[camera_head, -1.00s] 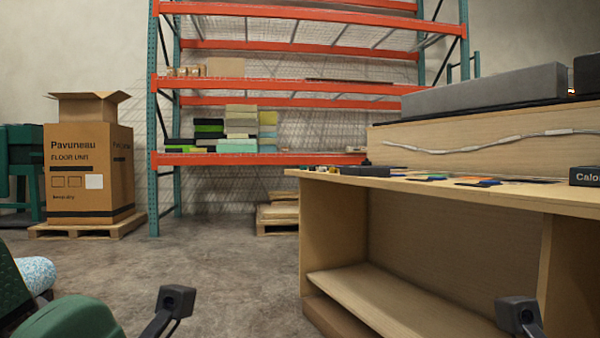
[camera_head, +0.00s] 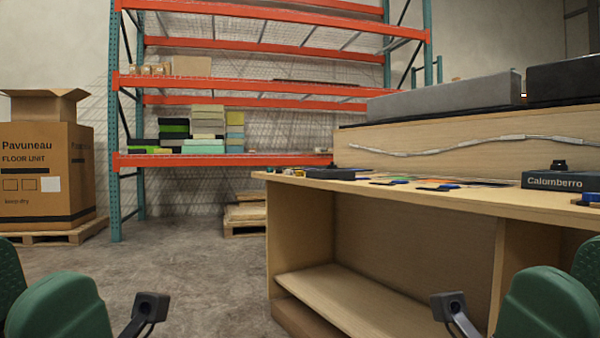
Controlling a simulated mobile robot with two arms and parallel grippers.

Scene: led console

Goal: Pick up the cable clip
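I cannot make out which thing is the cable clip. Small items lie on the wooden desk (camera_head: 400,190), too small to tell apart: a blue and dark piece (camera_head: 290,172) near its left end, flat blue pieces (camera_head: 437,188) in the middle, and a blue and yellow piece (camera_head: 590,198) at the right edge. My two green arms show at the bottom left and bottom right, each with a dark block on a stem beside it. No gripper fingers show in the frame. The arms are in front of the desk and apart from its top.
A dark box marked Calomberro (camera_head: 562,181) stands on the desk at right. A pale cable (camera_head: 450,146) runs along the raised back panel. Grey units (camera_head: 445,98) sit above it. A cardboard box (camera_head: 48,170) on a pallet and an orange rack (camera_head: 220,160) stand behind. Floor at left is clear.

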